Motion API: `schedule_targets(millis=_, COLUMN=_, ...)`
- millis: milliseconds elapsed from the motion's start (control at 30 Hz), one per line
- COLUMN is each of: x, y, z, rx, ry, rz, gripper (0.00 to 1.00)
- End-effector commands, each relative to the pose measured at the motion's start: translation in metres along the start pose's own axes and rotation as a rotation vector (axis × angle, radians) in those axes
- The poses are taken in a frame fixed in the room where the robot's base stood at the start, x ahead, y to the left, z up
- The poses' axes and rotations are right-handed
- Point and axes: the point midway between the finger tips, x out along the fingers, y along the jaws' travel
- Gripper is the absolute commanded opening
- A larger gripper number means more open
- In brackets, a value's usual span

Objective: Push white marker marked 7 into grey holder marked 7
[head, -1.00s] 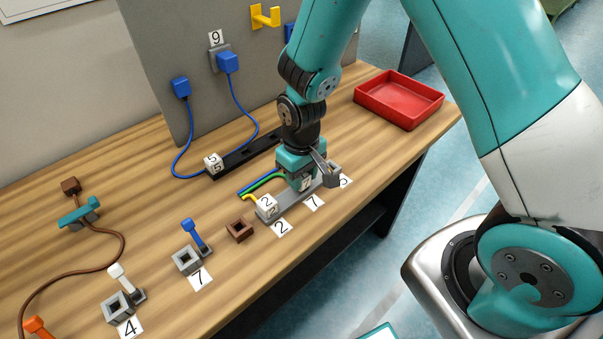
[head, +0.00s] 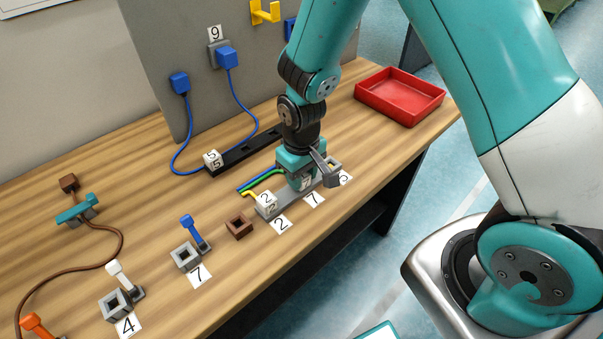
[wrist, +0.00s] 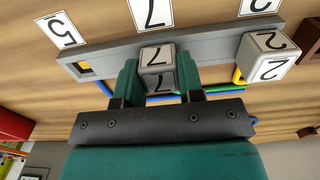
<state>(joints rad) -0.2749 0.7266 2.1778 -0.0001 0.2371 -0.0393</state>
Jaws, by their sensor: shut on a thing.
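The white marker marked 7 (wrist: 157,60) is a small cube between the fingers of my gripper (wrist: 159,78). My gripper is shut on it. In the head view my gripper (head: 304,181) is low over the middle of the long grey holder (head: 283,204). The tag 7 (head: 314,199) lies on the table in front of that middle part, and the wrist view shows the tag (wrist: 151,12) in line with the marker. The marker is at the middle position of the holder; its lower part is hidden, so I cannot tell how deep it sits.
A white cube marked 2 (head: 266,203) stands at one end of the holder; an opening (wrist: 84,67) shows at the 5 end. Coloured wires (head: 262,180) run behind. A brown square block (head: 239,228) and a blue-levered grey fixture (head: 187,256) stand left. A red tray (head: 399,97) stands back right.

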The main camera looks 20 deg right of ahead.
Motion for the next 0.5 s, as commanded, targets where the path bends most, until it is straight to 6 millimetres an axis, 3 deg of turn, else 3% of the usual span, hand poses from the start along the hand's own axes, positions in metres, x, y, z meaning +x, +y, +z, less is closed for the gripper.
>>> schedule_targets(millis=333, x=0.0032, y=0.0, z=0.0002, rx=0.0, ry=-0.001, rz=0.0, gripper=0.11)
schedule_targets(millis=367, x=0.0033, y=-0.0001, z=0.0003, rx=0.0, ry=-0.001, rz=0.0, gripper=0.33)
schedule_targets(millis=467, x=0.0034, y=-0.0001, z=0.0003, rx=0.0, ry=-0.001, rz=0.0, gripper=0.33)
schedule_targets(millis=500, x=0.0033, y=0.0, z=0.0003, rx=0.0, ry=-0.001, rz=0.0, gripper=0.38)
